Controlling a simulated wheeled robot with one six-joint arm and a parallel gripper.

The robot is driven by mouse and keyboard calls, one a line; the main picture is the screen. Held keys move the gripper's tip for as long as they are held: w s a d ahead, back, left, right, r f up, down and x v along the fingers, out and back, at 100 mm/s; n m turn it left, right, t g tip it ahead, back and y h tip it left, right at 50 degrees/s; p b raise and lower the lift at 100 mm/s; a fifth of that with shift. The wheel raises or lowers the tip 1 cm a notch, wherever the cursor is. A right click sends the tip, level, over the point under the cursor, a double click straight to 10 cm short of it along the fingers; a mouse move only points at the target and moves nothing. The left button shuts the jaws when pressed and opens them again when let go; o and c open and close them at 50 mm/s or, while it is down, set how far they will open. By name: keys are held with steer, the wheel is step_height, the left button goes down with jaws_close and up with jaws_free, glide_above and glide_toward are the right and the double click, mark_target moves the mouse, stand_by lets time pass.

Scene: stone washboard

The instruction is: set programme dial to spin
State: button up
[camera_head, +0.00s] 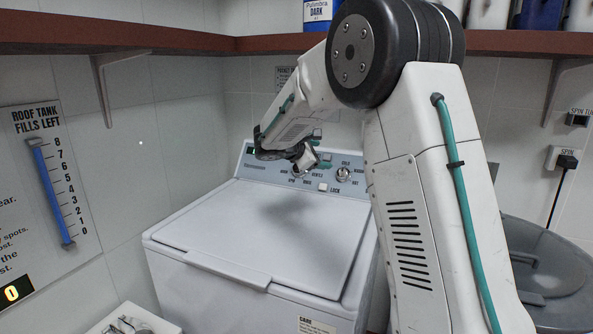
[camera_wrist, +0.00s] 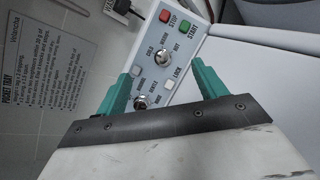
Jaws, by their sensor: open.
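The washing machine's control panel (camera_head: 262,170) rises behind its white lid. The programme dial (camera_wrist: 140,101) is a small silver knob in the wrist view, close beside my left green finger, with small labels around it. Which label it points at is too small to tell. In the head view my gripper (camera_head: 320,149) is over the panel and partly covers this dial. My gripper (camera_wrist: 161,76) is open and empty, with its fingers spread apart; I cannot tell whether a finger touches the knob.
A second knob, the temperature dial (camera_wrist: 165,45), sits farther along the panel, with a red stop button (camera_wrist: 164,16) and green start button (camera_wrist: 185,27) beyond. A lock button (camera_head: 323,187) is close by. A brown shelf (camera_head: 130,36) runs above. The lid (camera_head: 270,235) is clear.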

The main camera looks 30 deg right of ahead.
steer(key=w+d+f+n+t+h, duration=0.15)
steer(key=w+f+n, duration=0.3)
steer(key=w, duration=0.55)
steer(key=n+t, duration=0.5)
steer(key=n, duration=0.2)
glide_toward(297, 171)
steer(key=shift+w+d+r, duration=0.25)
steer(key=shift+d+r, duration=0.1)
steer(key=shift+d, duration=0.2)
steer(key=shift+w+d+r, duration=0.2)
steer(key=shift+d+r, duration=0.2)
steer(key=shift+d, duration=0.15)
steer(key=shift+w+d+f+t+y, duration=0.1)
steer(key=shift+w+d+t+y, duration=0.05)
steer(key=shift+w+t+y, duration=0.1)
steer(key=x, duration=0.7)
steer(key=shift+d, duration=0.1)
steer(key=c, duration=1)
